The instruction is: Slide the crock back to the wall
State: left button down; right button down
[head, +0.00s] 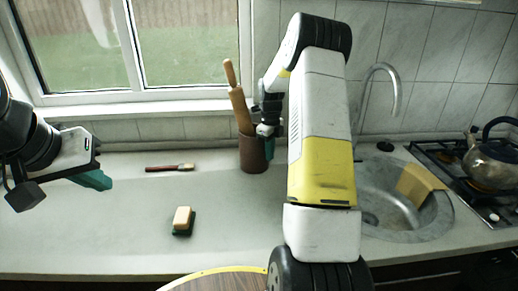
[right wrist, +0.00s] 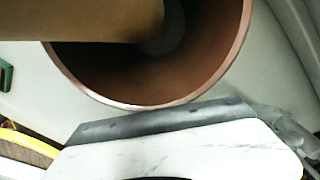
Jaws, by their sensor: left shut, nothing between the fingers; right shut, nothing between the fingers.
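The brown crock (head: 252,155) stands upright on the counter below the window's right edge, a little in front of the tiled wall (head: 150,131). In the right wrist view the crock's open mouth (right wrist: 215,60) fills the top, with a pin inside; the fingertips are hidden. My left gripper (head: 94,180) is shut and empty above the counter at the far left.
A red-handled brush (head: 170,167) lies left of the crock. A tan and green block (head: 182,220) lies nearer the front edge. The left counter is mostly clear.

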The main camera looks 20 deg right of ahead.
aim_at(253, 147)
jog(key=w+a, duration=0.1)
jog(key=w, duration=0.1)
jog(key=w+a, duration=0.3)
jog(key=w, duration=0.1)
jog(key=shift+w+a, duration=0.1)
jog(key=shift+a, duration=0.3)
